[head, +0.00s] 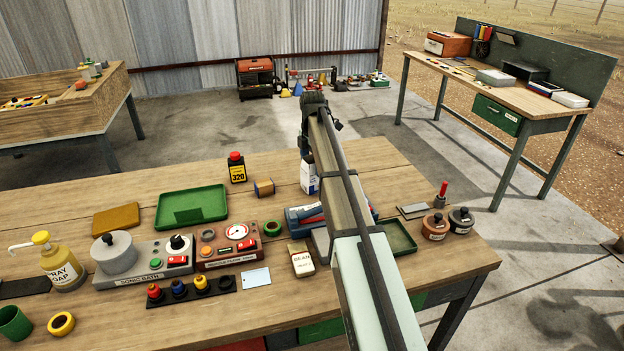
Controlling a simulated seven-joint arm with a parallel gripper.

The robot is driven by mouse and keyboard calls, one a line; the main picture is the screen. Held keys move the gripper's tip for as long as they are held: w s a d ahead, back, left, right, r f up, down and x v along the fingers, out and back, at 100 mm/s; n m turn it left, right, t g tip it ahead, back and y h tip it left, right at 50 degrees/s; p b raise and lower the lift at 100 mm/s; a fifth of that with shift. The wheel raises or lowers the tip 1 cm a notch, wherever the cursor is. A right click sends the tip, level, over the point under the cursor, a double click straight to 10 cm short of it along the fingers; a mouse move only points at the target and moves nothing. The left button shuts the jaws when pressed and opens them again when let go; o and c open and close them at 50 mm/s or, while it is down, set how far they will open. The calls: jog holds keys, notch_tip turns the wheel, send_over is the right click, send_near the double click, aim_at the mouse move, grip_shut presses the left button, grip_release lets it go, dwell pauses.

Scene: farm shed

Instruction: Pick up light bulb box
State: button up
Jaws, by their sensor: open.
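No label in view reads as light bulb. A small tan and dark box (264,187) stands on the wooden bench (130,312), right of the green tray, and may be the light bulb box. A white and blue container (308,181) stands right of it, partly hidden by my arm; I cannot tell what it holds. My arm reaches from the bottom edge over the bench to a dark joint at its far end, near the white and blue container. The jaws of my gripper do not show, and nothing held is visible.
Bare wood shows around the small box.

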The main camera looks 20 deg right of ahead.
aim_at(312, 172)
jog(key=f, duration=0.4)
jog(key=shift+s+a, duration=0.1)
jog(key=shift+s, duration=0.1)
jog(key=shift+c, duration=0.3)
jog(key=c, duration=1)
